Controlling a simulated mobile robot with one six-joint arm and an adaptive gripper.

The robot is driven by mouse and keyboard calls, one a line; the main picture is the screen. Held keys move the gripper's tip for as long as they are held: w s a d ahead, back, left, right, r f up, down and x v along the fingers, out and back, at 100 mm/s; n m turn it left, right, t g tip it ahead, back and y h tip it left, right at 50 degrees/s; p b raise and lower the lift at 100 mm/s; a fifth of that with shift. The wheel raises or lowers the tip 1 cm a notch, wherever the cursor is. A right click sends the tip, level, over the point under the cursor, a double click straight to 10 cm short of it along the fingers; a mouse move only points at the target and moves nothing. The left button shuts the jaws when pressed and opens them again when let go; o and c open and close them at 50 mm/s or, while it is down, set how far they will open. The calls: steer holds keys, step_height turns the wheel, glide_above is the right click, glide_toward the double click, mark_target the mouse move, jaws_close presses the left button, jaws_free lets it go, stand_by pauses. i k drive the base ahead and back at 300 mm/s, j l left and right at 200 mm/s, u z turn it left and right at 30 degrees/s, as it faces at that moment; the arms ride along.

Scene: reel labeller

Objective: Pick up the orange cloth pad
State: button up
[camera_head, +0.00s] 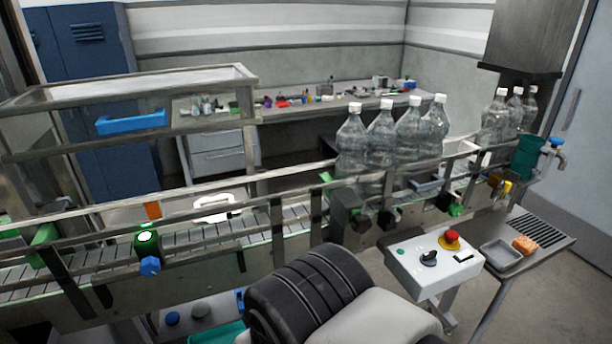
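The orange cloth pad (525,244) lies at the right, on a small metal side table (545,262). My gripper does not show in the head view. A large black ribbed part with a pale body, which seems to be mine, fills the bottom centre, apart from the pad.
A white control box (432,264) with a red button stands left of the side table. A railed conveyor (200,250) runs behind, carrying several clear bottles (380,140). A tap (557,150) and green cup (527,157) are above the table. The floor at lower right is clear.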

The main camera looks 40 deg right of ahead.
mark_target(523, 245)
steer(key=z, duration=2.85)
steer(key=u, duration=2.25)
steer(key=z, duration=2.2)
steer(key=i+l+u, duration=0.35)
steer(key=i+l, duration=0.25)
steer(key=i, duration=0.05)
